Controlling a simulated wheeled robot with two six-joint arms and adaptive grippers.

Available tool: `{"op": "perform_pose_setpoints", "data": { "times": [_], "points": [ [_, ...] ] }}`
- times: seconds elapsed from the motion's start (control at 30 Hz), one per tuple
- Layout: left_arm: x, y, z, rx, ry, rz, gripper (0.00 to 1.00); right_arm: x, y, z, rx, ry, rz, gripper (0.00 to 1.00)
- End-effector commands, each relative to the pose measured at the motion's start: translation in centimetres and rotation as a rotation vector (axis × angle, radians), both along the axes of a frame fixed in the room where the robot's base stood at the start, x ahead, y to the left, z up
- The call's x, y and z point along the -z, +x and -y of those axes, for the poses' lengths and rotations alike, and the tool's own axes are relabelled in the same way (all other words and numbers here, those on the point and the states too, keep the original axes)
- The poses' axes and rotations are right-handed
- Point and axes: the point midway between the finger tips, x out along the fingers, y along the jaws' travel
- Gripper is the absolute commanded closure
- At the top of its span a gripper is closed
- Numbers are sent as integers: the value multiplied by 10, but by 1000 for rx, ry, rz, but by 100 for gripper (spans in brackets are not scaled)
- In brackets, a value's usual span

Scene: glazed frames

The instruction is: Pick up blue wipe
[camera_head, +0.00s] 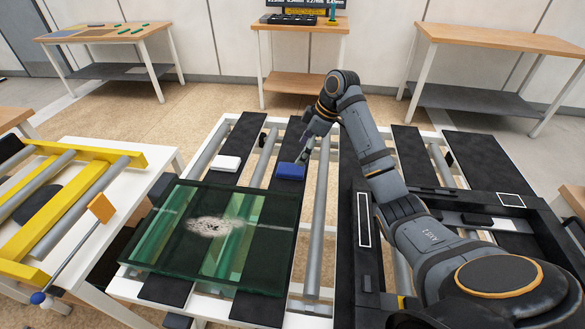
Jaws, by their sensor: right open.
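The blue wipe (290,171) is a small blue block lying on a black strip of the roller table, just behind the glass pane. My right arm reaches in from the lower right, and my right gripper (303,156) is open just above the blue wipe's right back corner. Whether its fingers touch the wipe is too small to tell. My left gripper is not in view.
A glass pane (170,258) with a whitish smudge lies across the strips in front. A white block (227,163) lies left of the blue wipe. A black frame (361,270) stands at right. A yellow rack (80,227) is at far left.

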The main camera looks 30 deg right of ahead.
Motion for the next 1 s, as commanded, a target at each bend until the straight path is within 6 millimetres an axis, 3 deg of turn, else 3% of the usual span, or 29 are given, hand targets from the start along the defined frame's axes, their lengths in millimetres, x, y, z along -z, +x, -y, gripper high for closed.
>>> {"op": "perform_pose_setpoints", "data": {
  "times": [0.13,0.37,0.6,1.0],
  "points": [
    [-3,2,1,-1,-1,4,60,25,6,-8,-1,1,-4,17],
    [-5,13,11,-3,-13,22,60,38,12,-12,0,1,-3,17],
    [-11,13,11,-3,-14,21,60,73,26,-22,0,1,-3,17],
    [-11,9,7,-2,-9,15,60,79,27,-23,1,-1,-2,17]
  ]
}}
